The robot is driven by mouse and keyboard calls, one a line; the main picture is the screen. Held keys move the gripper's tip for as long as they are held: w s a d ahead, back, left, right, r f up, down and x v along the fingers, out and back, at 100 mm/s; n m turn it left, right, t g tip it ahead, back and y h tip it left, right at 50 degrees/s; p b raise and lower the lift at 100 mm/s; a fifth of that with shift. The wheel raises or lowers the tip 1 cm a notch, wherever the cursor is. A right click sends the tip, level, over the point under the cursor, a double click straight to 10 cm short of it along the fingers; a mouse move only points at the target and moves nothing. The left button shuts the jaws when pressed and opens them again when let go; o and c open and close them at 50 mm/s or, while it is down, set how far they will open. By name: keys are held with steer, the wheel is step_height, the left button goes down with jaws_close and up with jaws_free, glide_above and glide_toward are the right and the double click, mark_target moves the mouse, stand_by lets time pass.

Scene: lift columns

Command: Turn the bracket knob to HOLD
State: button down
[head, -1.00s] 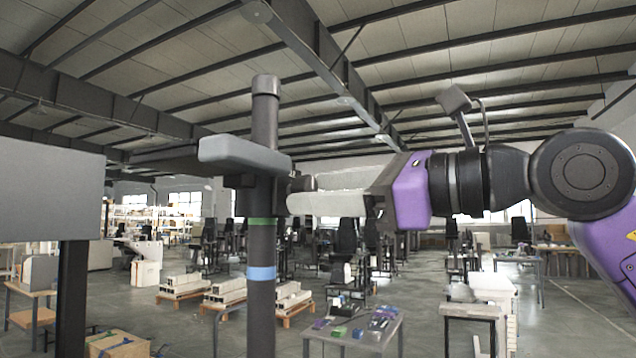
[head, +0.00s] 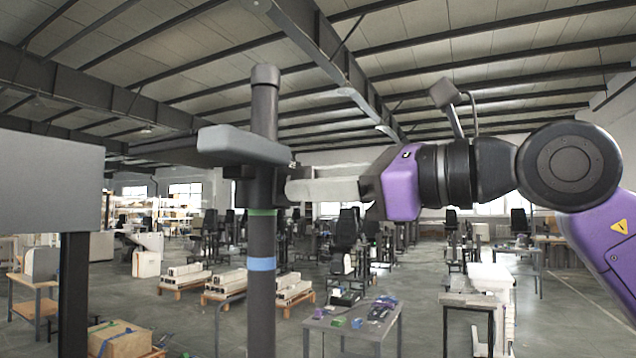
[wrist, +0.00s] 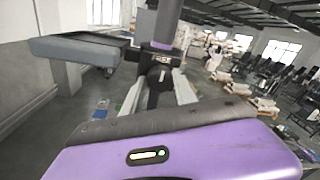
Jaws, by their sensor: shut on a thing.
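The bracket (head: 242,172) is a dark clamp around an upright dark post (head: 261,240) with green and blue bands. A grey padded arm (head: 240,146) sticks out from it. In the wrist view the small dark knob (wrist: 160,76) sits on the bracket's face below a pale label that seems to read FREE. My gripper (head: 292,189) reaches in from the right, level with the bracket. In the wrist view its two pale fingers (wrist: 158,88) are on either side of the knob, shut on it. The fingers partly hide the knob, and I cannot read its setting.
A grey panel on a dark post (head: 50,185) stands at the left. A low table (head: 355,325) with small coloured items is behind the post. Pallets of pale blocks (head: 225,283) and a cardboard box (head: 118,338) are on the floor. Space around my gripper is clear.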

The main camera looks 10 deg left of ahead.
steer(key=shift+r+m+g+b, duration=0.2)
steer(key=shift+m+b, duration=0.45)
steer(key=shift+m, duration=2.15)
steer(key=shift+r+m+g+b, duration=0.1)
steer(key=shift+m+g+b, duration=0.4)
steer(key=shift+m, duration=2.3)
steer(key=shift+r+m+g+b, duration=0.1)
steer(key=shift+m+b, duration=0.7)
steer(key=shift+m, duration=2)
steer(key=c, duration=1)
jaws_free()
steer(key=shift+f, duration=0.15)
steer(key=shift+o, duration=0.2)
steer(key=shift+s+d, duration=0.1)
